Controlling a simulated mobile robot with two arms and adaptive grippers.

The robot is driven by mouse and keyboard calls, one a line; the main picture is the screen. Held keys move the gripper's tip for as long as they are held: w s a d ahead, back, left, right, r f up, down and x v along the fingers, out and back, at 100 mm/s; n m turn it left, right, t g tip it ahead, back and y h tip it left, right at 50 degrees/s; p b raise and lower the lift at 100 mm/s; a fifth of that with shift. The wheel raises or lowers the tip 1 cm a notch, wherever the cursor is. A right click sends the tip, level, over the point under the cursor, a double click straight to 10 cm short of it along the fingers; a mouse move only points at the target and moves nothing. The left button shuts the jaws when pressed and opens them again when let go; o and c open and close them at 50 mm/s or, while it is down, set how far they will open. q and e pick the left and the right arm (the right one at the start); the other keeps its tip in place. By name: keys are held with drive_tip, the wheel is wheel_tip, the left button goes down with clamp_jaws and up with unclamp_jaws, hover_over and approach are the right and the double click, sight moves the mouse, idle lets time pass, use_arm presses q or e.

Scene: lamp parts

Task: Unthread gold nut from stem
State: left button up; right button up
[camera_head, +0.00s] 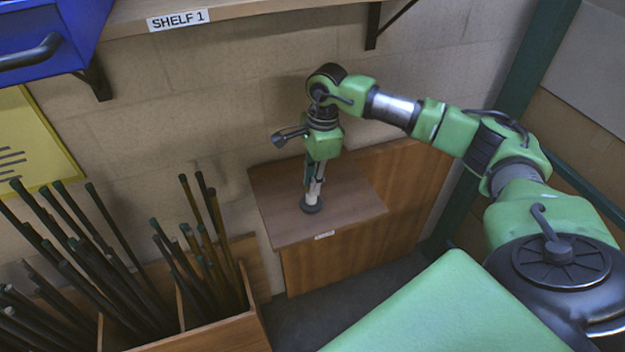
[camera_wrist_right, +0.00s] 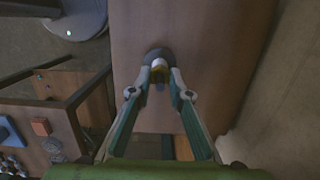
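My right gripper (camera_head: 314,188) points straight down over a small wooden table in the head view. Under it a slim stem (camera_head: 313,191) stands upright on a dark round base (camera_head: 311,204). In the right wrist view the fingertips of my right gripper (camera_wrist_right: 161,73) close in on both sides of a small gold nut (camera_wrist_right: 160,69), with a white stem top (camera_wrist_right: 159,62) beside it. The dark base (camera_wrist_right: 158,54) shows behind. The fingers appear to touch the nut and partly hide it. My left gripper is not in view.
The wooden tabletop (camera_head: 275,207) is otherwise clear around the lamp part. A wooden bin (camera_head: 225,335) with several dark rods (camera_head: 85,255) stands at the left. A shelf (camera_head: 250,8) with a blue box (camera_head: 50,30) hangs above on the wall.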

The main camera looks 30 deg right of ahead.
clamp_jaws()
drive_tip(key=shift+w+f+n+b, duration=0.1)
drive_tip(key=shift+n+b, duration=0.5)
drive_tip(key=shift+n, duration=0.2)
drive_tip(key=shift+n+g+b, duration=0.3)
drive_tip(key=shift+n+b, duration=0.3)
drive_tip(key=shift+n, duration=0.6)
drive_tip(key=shift+n+b, duration=0.6)
drive_tip(key=shift+n, duration=0.5)
drive_tip(key=shift+r+n, duration=0.2)
drive_tip(key=shift+n, duration=0.2)
